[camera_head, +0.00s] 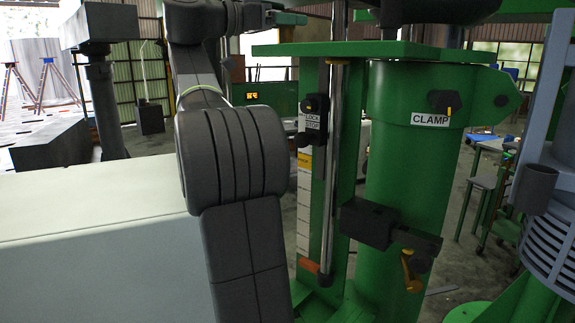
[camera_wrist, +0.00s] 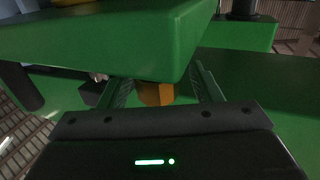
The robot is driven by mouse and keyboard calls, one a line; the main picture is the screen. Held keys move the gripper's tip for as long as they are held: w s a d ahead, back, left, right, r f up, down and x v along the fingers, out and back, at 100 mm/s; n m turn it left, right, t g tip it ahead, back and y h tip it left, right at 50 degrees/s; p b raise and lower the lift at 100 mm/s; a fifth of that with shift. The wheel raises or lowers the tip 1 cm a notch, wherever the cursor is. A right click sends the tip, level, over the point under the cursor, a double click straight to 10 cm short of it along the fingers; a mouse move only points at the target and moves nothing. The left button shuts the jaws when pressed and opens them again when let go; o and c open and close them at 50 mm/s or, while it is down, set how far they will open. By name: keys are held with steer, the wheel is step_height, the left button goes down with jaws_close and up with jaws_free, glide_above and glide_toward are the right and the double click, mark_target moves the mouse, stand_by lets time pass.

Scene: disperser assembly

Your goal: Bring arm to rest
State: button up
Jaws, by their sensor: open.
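My arm (camera_head: 230,155) rises through the middle of the head view and bends at the top, beside the green disperser machine (camera_head: 415,180). Its far end is near the machine's upper plate, where the gripper is too small and dark to make out well. In the wrist view my gripper (camera_wrist: 160,78) is open, with its two fingers apart. An orange-brown part (camera_wrist: 155,94) shows between the fingers, below a green machine block (camera_wrist: 110,45). I cannot tell whether the fingers touch it. Nothing is clearly held.
The machine carries a lock stop (camera_head: 312,120), a vertical rod, a clamp knob (camera_head: 444,102) and a black block (camera_head: 368,222) with a brass lever (camera_head: 411,270). A grey ribbed motor housing (camera_head: 550,220) stands at right. A pale flat surface (camera_head: 90,215) fills the lower left.

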steer(key=shift+s+f+n+t+y+b, duration=0.15)
steer(key=shift+s+n+t+y+b, duration=0.15)
steer(key=shift+n+t, duration=0.15)
steer(key=shift+w+n+t+y+b, duration=0.15)
steer(key=shift+n+t+y+b, duration=0.5)
steer(key=shift+t, duration=0.5)
steer(key=shift+n+t+y, duration=0.75)
steer(key=shift+n+t, duration=0.05)
steer(key=n+t+y, duration=0.2)
steer(key=y, duration=0.1)
steer(key=n+t+y, duration=0.1)
steer(key=shift+r, duration=0.3)
steer(key=n+t+y+p, duration=0.1)
steer(key=n+y+p, duration=0.2)
steer(key=y+p, duration=0.1)
steer(key=shift+r, duration=0.2)
steer(key=shift+n+t+y+p, duration=0.4)
steer(key=shift+y+p, duration=0.3)
steer(key=shift+p, duration=0.1)
steer(key=n+y+p, duration=0.1)
steer(key=y+p, duration=0.1)
steer(key=p, duration=0.1)
steer(key=shift+f+n+y+p, duration=0.3)
steer(key=shift+n+y+p, duration=0.25)
steer(key=shift+p, duration=0.65)
